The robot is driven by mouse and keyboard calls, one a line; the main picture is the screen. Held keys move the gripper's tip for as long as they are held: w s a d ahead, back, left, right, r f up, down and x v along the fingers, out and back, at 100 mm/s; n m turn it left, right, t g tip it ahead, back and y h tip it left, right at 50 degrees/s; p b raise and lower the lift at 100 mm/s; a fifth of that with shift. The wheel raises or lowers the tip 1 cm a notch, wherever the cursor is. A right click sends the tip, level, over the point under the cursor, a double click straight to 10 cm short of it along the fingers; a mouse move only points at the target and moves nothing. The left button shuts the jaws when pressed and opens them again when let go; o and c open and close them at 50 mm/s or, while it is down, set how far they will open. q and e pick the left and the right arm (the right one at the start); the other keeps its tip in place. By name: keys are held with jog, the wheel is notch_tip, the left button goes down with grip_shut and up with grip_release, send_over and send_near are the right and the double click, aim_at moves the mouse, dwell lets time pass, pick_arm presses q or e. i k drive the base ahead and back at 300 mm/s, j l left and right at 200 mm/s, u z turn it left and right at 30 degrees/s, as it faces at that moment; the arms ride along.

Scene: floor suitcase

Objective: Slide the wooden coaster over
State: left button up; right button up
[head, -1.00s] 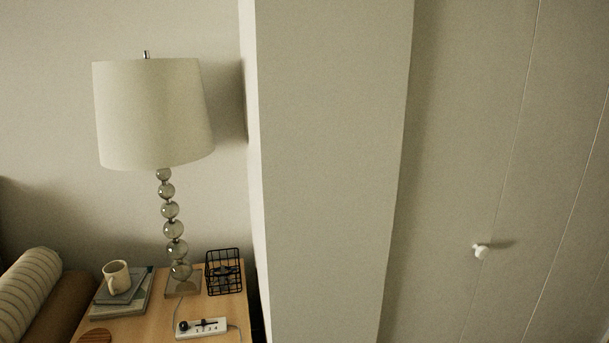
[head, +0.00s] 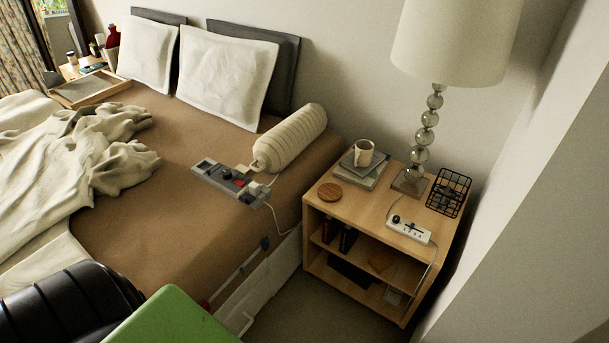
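The round wooden coaster (head: 330,191) lies flat on the left part of the wooden nightstand top (head: 358,221), near its left edge and in front of the stacked books. Nothing touches it that I can see. Neither of my grippers shows in the head view.
On the nightstand stand books (head: 363,175) with a mug (head: 363,153), a lamp (head: 421,130), a black wire basket (head: 448,193) and a white power strip (head: 408,229). The bed (head: 180,215) is at left, with a bolster (head: 290,138). A green object (head: 168,320) fills the bottom foreground.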

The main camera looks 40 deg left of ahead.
aim_at(329, 192)
jog(key=u, duration=0.9)
